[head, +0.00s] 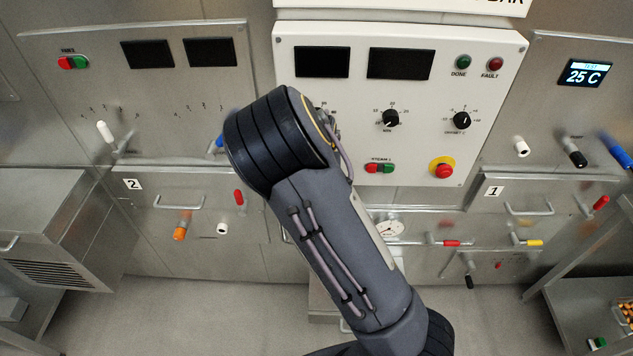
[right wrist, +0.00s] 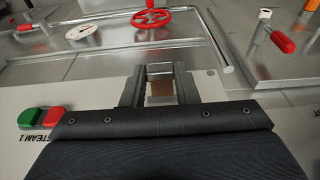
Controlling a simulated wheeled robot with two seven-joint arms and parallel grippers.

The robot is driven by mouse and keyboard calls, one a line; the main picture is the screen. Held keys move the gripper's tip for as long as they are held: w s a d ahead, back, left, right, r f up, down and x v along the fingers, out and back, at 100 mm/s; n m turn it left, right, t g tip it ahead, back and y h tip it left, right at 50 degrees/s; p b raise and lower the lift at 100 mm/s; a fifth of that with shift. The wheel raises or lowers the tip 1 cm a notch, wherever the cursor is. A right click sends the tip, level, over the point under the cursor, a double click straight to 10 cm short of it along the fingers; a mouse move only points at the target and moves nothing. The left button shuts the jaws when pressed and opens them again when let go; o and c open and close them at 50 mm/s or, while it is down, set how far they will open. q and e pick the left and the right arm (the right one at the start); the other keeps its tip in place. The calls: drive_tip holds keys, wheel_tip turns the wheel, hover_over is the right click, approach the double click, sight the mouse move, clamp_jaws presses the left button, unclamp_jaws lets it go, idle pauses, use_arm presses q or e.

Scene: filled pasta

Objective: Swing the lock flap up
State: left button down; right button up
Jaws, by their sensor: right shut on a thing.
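My right gripper (right wrist: 160,84) shows in the right wrist view, low in front of the white panel (right wrist: 105,85). Its two dark fingers stand on either side of a small metal piece with a brownish lower face, which looks like the lock flap (right wrist: 160,71). The fingers are shut on it. In the head view my right arm comes up from the bottom and hides the gripper and the flap, so the flap's tilt is hard to tell. My left gripper is in neither view.
The white panel carries STEAM 1 buttons (head: 379,168) and a red stop knob (head: 442,168). In the right wrist view, a red handwheel (right wrist: 152,18), a gauge (right wrist: 82,32) and a metal pipe handle (right wrist: 222,45) lie beyond the fingers. A red-tipped lever (right wrist: 282,42) sticks out at right.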

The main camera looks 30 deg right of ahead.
idle(0.4)
drive_tip(key=o, duration=1)
drive_tip(key=d+v, duration=0.1)
drive_tip(key=v, duration=0.6)
drive_tip(key=shift+a+r, duration=0.4)
drive_tip(key=shift+a, duration=0.15)
drive_tip(key=shift+b, duration=0.3)
